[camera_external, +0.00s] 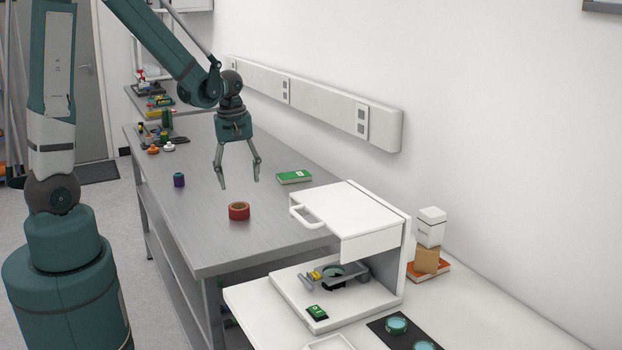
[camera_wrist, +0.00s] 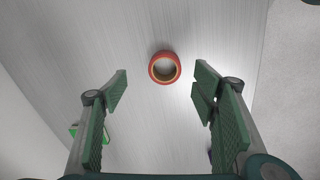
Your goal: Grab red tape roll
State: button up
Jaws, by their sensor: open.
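The red tape roll (camera_external: 239,211) lies flat on the grey metal table, near its front end. It also shows in the wrist view (camera_wrist: 164,68), with its round hole facing the camera. My gripper (camera_external: 240,184) is open and empty, pointing down above the table. In the wrist view my gripper (camera_wrist: 160,88) has its two green-padded fingers spread wide. The roll is beyond the fingertips there, roughly centred between them, and nothing touches it.
On the metal table (camera_external: 200,190), a green box (camera_external: 294,177) lies to the right and a purple spool (camera_external: 179,180) stands to the left. Several small items crowd the far end. A white instrument with a raised cover (camera_external: 350,215) stands on the white bench in front.

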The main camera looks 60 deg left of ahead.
jog(key=n, duration=0.2)
send_near(249, 203)
jog(key=shift+w+d+f+g, duration=0.1)
jog(key=shift+d+f+g, duration=0.1)
jog(key=shift+d, duration=0.35)
jog(key=shift+w+d+f+g, duration=0.1)
jog(key=shift+d+f+g, duration=0.1)
jog(key=shift+d, duration=0.3)
jog(key=shift+f, duration=0.1)
jog(key=shift+f, duration=1.2)
jog(key=shift+f, duration=0.15)
jog(key=shift+s+f, duration=0.15)
jog(key=shift+f, duration=2.3)
jog(key=shift+c, duration=0.4)
jog(key=c, duration=0.9)
